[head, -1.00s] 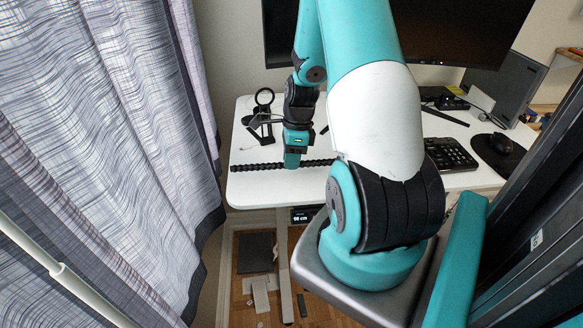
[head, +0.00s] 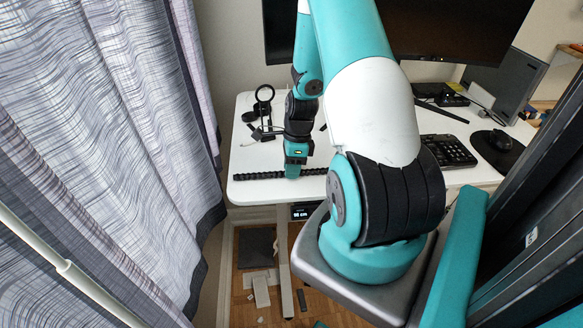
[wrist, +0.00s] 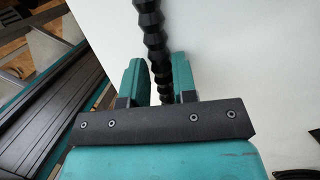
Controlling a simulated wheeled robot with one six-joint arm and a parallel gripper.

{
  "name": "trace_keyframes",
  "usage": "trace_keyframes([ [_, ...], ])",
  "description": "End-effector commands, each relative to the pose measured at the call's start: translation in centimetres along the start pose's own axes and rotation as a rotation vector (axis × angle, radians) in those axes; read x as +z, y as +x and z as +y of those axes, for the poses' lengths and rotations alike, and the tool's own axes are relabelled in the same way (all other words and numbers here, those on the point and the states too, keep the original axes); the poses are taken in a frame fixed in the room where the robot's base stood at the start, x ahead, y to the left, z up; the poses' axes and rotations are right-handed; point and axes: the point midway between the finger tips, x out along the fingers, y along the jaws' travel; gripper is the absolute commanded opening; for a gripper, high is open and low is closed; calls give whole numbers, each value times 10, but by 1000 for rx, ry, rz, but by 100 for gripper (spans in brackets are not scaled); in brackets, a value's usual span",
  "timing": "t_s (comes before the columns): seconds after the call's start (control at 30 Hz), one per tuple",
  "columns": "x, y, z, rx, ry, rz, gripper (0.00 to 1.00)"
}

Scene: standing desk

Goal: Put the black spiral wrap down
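The black spiral wrap (head: 262,175) is a long, thin, ribbed strip running left to right low over the front left part of the white desk (head: 248,192). I cannot tell if it touches the desktop along its whole length. My gripper (head: 292,174) points down at its middle, close to the desk. In the wrist view the wrap (wrist: 155,45) runs between the two teal fingers of my gripper (wrist: 159,72), which sit close on both sides of it. My arm hides part of the wrap's right end.
A black ring-shaped stand (head: 263,108) stands behind the wrap. The curtain (head: 110,130) hangs left of the desk.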

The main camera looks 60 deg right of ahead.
Motion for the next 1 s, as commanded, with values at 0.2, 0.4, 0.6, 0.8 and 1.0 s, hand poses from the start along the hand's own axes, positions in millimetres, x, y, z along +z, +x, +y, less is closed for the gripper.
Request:
trace_keyframes([
  [0.2,0,-4,-2,-8,-1,0,31],
  [0.4,0,-28,-3,-12,0,-1,31],
  [0.6,0,-72,-2,-13,-1,-1,31],
  [0.8,0,-108,-2,-8,0,-1,31],
  [1.0,0,-122,-1,-4,1,0,31],
])
